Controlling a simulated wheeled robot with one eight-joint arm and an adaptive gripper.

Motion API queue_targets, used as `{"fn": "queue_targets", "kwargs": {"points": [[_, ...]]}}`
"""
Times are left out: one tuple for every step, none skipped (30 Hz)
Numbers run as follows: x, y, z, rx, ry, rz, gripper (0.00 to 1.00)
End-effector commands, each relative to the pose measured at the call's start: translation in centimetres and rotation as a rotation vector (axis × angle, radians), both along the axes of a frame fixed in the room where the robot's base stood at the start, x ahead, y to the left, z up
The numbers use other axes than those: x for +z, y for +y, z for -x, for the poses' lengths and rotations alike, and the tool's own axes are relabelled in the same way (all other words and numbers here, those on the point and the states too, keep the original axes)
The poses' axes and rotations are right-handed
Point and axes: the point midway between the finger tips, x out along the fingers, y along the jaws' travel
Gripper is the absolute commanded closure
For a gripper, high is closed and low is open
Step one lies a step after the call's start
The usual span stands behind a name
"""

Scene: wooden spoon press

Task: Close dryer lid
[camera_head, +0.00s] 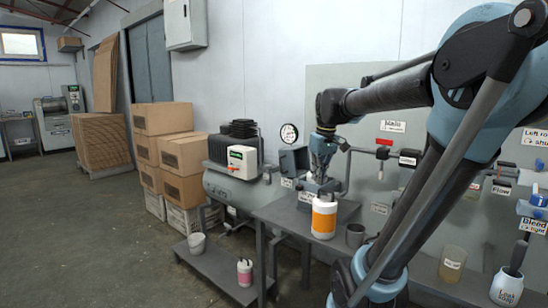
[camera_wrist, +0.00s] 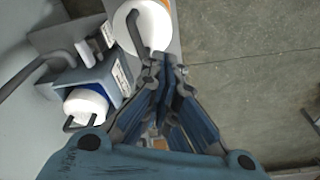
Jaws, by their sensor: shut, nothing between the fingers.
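The dryer seems to be the small grey housing (camera_head: 309,190) at the back of the bench, behind a white bottle with an orange label (camera_head: 324,216). A dark square panel (camera_head: 293,160), apparently its lid, stands raised at its left. In the wrist view the housing (camera_wrist: 98,77) is left of my fingers, with a white handled cylinder (camera_wrist: 86,104) in its opening. The bottle (camera_wrist: 128,30) is just beyond my fingertips. My gripper (camera_head: 322,168) is shut and empty, pointing down above the housing. Whether it touches anything is unclear.
A dark cup (camera_head: 355,235) stands right of the bottle on the bench (camera_head: 276,211). A compressor (camera_head: 232,185) and cardboard boxes (camera_head: 160,120) are to the left. Pipes and labelled valves (camera_head: 410,157) line the wall panel at right. Floor (camera_head: 90,240) at left is clear.

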Motion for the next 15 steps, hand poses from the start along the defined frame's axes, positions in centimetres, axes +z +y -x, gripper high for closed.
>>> {"fn": "queue_targets", "kwargs": {"points": [[1.2,0.9,-1.7,0.035,0.001,-0.001,1.00],[1.8,1.4,-2.6,0.056,0.002,-0.001,1.00],[2.6,2.1,-3.8,0.084,0.004,-0.002,1.00],[3.2,2.6,-4.7,0.104,0.005,-0.002,1.00],[3.7,3.2,-5.6,0.128,0.005,-0.003,1.00],[4.4,3.9,-6.8,0.155,0.007,-0.005,1.00],[5.0,4.5,-7.7,0.177,0.008,-0.005,1.00],[5.4,5.1,-8.6,0.197,0.010,-0.005,1.00],[6.1,5.9,-9.7,0.227,0.010,-0.006,1.00],[6.5,6.5,-10.6,0.247,0.011,-0.006,1.00],[6.9,7.1,-11.5,0.268,0.011,-0.007,1.00],[7.4,7.9,-12.7,0.296,0.013,-0.007,1.00],[7.8,8.6,-13.6,0.318,0.013,-0.008,1.00],[8.1,9.3,-14.4,0.339,0.013,-0.009,1.00],[8.5,10.2,-15.6,0.368,0.014,-0.010,1.00]]}}
